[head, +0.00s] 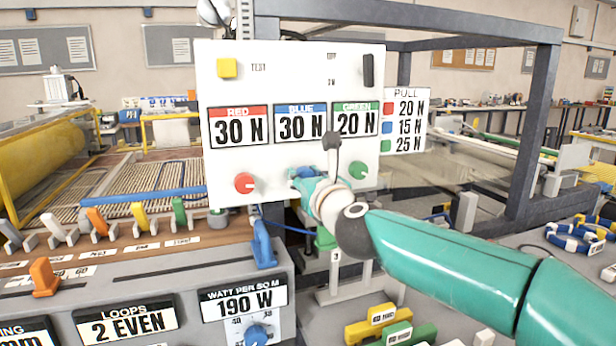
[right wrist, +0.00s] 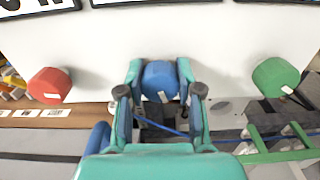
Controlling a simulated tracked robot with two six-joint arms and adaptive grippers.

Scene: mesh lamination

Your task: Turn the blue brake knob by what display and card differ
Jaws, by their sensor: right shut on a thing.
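The blue brake knob (right wrist: 160,82) sits on the white panel (head: 290,75) between the red knob (head: 244,183) and the green knob (head: 358,167). My right gripper (right wrist: 160,90) is shut on the blue knob, one finger on each side. In the head view my right gripper (head: 305,180) hides most of the knob. The display (head: 301,123) under BLUE reads 30 N; RED reads 30 N and GREEN reads 20 N. The PULL card (head: 406,120) at the panel's right lists red 20 N, blue 15 N, green 25 N. My left gripper is not in view.
A yellow button (head: 227,67) and a black switch (head: 368,70) are on the panel's upper part. A blue lever (head: 263,245) stands below the panel. A lower console shows 190 W (head: 244,303) and 2 EVEN (head: 126,325). A grey frame post (head: 533,130) rises right of the card.

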